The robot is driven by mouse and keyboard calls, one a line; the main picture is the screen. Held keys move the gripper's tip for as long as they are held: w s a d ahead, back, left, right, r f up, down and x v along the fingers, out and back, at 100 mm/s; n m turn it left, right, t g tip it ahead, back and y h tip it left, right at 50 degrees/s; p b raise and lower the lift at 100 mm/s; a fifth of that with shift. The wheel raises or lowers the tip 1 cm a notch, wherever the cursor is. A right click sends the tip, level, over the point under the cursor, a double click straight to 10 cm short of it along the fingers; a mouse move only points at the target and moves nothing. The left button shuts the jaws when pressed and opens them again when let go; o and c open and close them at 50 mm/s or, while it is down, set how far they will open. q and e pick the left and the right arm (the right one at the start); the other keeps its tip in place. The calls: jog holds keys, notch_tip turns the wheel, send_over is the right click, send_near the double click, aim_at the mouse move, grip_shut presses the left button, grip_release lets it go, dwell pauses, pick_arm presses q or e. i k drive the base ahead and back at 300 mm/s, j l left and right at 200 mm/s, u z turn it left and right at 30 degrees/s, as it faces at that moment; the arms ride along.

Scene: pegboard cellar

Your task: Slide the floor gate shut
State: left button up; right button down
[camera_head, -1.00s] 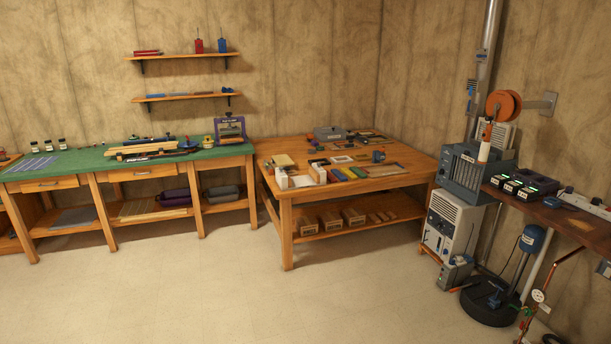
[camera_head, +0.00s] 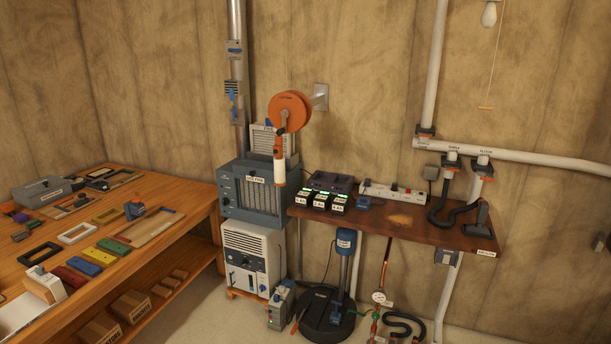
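A white pipe (camera_head: 540,157) runs along the right wall. Two short branches hang from it, each with a dark fitting and a small label: a left fitting (camera_head: 452,162) and a right fitting (camera_head: 483,167). The right label seems to read "FLOOR", but it is too small to be sure. I cannot tell whether either fitting is a gate, or is open or shut. A grey fitting (camera_head: 447,257) sits on a lower white pipe below the bench edge. Neither of my grippers is in view.
A brown wall bench (camera_head: 385,226) holds chargers (camera_head: 321,200), a power strip (camera_head: 395,193) and a black hose (camera_head: 458,213). Below stand a round black base (camera_head: 326,318) and a copper pipe (camera_head: 385,268). A heater stack (camera_head: 252,255) and wooden table (camera_head: 190,212) are left. Little floor shows.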

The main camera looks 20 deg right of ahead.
aim_at(486, 178)
jog(key=i+l+z, duration=0.25)
jog(key=i+z, duration=0.15)
jog(key=i, duration=0.35)
jog(key=i+z, duration=0.45)
jog(key=i, duration=0.25)
